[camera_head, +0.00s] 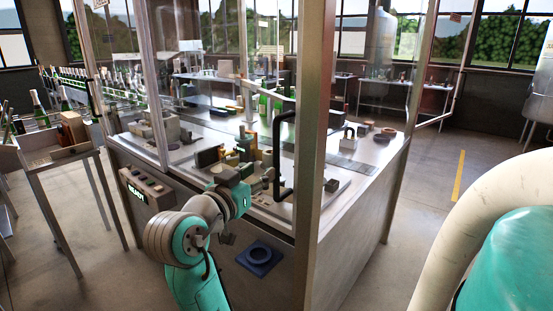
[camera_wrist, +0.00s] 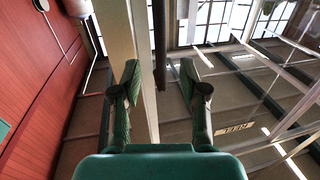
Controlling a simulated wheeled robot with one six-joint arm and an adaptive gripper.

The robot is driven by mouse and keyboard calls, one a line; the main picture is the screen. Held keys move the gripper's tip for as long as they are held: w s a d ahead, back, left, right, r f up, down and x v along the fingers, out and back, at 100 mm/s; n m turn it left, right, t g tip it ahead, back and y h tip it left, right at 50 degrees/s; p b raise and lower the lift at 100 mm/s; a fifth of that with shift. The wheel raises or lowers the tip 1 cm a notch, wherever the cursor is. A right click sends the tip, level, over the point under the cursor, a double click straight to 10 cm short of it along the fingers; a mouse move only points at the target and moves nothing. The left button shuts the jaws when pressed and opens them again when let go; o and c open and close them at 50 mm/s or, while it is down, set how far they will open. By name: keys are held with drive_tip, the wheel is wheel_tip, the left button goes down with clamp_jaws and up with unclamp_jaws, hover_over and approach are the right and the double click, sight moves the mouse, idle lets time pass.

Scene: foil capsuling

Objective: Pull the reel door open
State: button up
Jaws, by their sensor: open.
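The black upright handle (camera_head: 276,155) is on the front of the glass enclosure, beside its thick corner post. My gripper (camera_head: 268,180) is at the lower part of this handle in the head view. In the wrist view my gripper (camera_wrist: 159,80) is open, one finger on each side of the handle bar (camera_wrist: 159,40), which shows between the fingertips. I cannot tell whether either finger touches it. Glass with a REEL label (camera_wrist: 232,132) lies to the right in the wrist view. Whether the door is fully shut is not clear.
The metal corner post (camera_head: 314,150) stands just right of the handle. A bottle table (camera_head: 65,155) stands left. The floor to the right is partly clear.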

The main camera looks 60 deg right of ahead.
sight(275, 160)
drive_tip(key=d, duration=0.9)
drive_tip(key=shift+s+d, duration=0.15)
drive_tip(key=shift+d, duration=0.05)
drive_tip(key=shift+c, duration=0.2)
clamp_jaws()
